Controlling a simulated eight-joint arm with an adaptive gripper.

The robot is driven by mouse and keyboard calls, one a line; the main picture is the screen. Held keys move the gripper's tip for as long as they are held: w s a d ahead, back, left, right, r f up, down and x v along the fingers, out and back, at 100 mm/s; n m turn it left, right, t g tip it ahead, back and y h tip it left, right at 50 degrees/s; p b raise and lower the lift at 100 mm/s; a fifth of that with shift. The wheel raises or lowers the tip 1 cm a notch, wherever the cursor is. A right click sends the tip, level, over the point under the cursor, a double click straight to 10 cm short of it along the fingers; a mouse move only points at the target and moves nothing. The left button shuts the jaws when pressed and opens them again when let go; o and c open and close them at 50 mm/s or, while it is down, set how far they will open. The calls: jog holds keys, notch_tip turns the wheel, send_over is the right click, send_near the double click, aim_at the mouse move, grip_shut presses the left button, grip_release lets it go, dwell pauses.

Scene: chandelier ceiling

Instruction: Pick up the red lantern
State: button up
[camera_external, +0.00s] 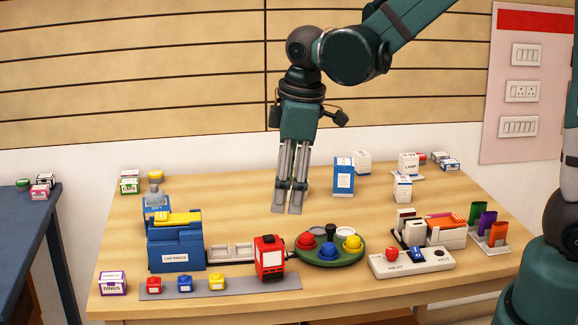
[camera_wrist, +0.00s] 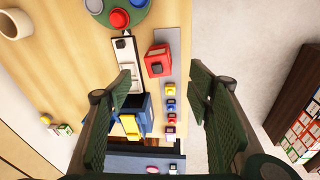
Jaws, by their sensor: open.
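The red lantern (camera_external: 269,258) is a boxy red block with a dark window, upright at the front middle of the wooden table, on the grey strip (camera_external: 220,285). In the wrist view the red lantern (camera_wrist: 158,61) lies above centre, a little beyond the fingertips. My gripper (camera_external: 288,209) points down over the table, behind the lantern and apart from it. In the wrist view my gripper (camera_wrist: 160,82) is open, its two fingers wide apart with nothing between them.
A green round tray (camera_external: 330,256) with coloured domes stands close right of the lantern. The blue cap press (camera_external: 176,245) is to its left. Small red, blue and yellow blocks (camera_external: 185,284) share the grey strip. The table's front edge is near; the table middle is clear.

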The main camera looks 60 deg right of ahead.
aim_at(267, 237)
jog(key=w+f+n, duration=0.1)
jog(key=f, duration=0.2)
jog(key=w+f+g+b, duration=0.1)
jog(key=w+f, duration=0.1)
jog(key=f, duration=0.2)
jog(key=w+a+f+n, duration=0.1)
jog(key=f, duration=0.3)
jog(key=shift+w+n+g, duration=0.15)
jog(key=shift+n+g, duration=0.15)
jog(key=shift+g, duration=0.1)
jog(key=shift+a+f, duration=0.1)
jog(key=shift+f, duration=0.05)
jog(key=shift+f, duration=0.1)
jog(key=shift+f+b, duration=0.4)
jog(key=shift+f, duration=0.8)
jog(key=shift+f, duration=0.1)
jog(key=shift+f+b, duration=0.5)
jog(key=shift+f, duration=2)
jog(key=shift+c, duration=0.7)
jog(key=c, duration=1.1)
